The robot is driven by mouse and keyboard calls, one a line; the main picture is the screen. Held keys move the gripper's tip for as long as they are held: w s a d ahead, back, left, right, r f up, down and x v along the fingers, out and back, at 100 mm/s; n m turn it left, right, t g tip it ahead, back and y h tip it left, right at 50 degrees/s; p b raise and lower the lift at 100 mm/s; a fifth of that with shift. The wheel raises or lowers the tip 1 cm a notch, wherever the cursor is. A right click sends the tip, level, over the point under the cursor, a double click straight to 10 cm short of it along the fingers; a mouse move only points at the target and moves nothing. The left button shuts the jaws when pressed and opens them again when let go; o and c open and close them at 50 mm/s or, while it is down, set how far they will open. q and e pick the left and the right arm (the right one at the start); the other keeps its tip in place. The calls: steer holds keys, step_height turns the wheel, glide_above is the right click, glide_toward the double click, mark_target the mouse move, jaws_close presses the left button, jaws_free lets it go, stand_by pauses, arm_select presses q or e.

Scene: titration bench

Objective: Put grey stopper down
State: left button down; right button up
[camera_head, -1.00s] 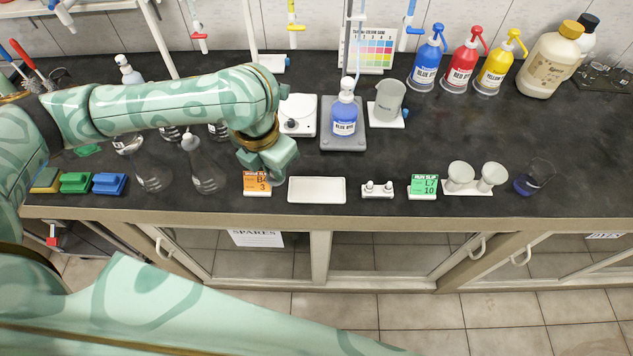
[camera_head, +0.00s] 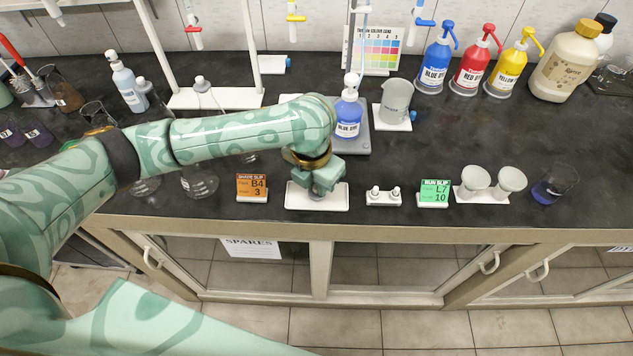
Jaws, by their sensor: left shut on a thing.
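My left gripper (camera_head: 320,187) points down over the white tray (camera_head: 340,204) near the bench's front edge. It is shut on the grey stopper, which is mostly hidden by the fingers; a small grey patch shows beneath the fingertips, low over the tray. I cannot tell whether the stopper touches the tray. The visible part of the tray is bare. My right gripper is not in view.
An orange slip card (camera_head: 251,187) stands left of the tray. A small white holder with two pegs (camera_head: 384,196) and a green slip card (camera_head: 434,192) stand to its right. A blue dye bottle (camera_head: 348,116) stands behind. Glass flasks (camera_head: 200,181) sit left, partly behind my arm.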

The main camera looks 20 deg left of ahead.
mark_target(313, 198)
arm_select(q)
steer(key=c, duration=1.4)
jaws_free()
steer(key=shift+f, duration=0.1)
steer(key=r+p, duration=0.2)
steer(key=r, duration=0.2)
steer(key=s+r+p, duration=0.1)
steer(key=r, duration=0.3)
steer(key=r+p, duration=0.2)
steer(key=r, duration=0.2)
steer(key=shift+s+a+r+p, duration=0.1)
steer(key=shift+s+a+p, duration=0.05)
steer(key=shift+s+p, duration=0.15)
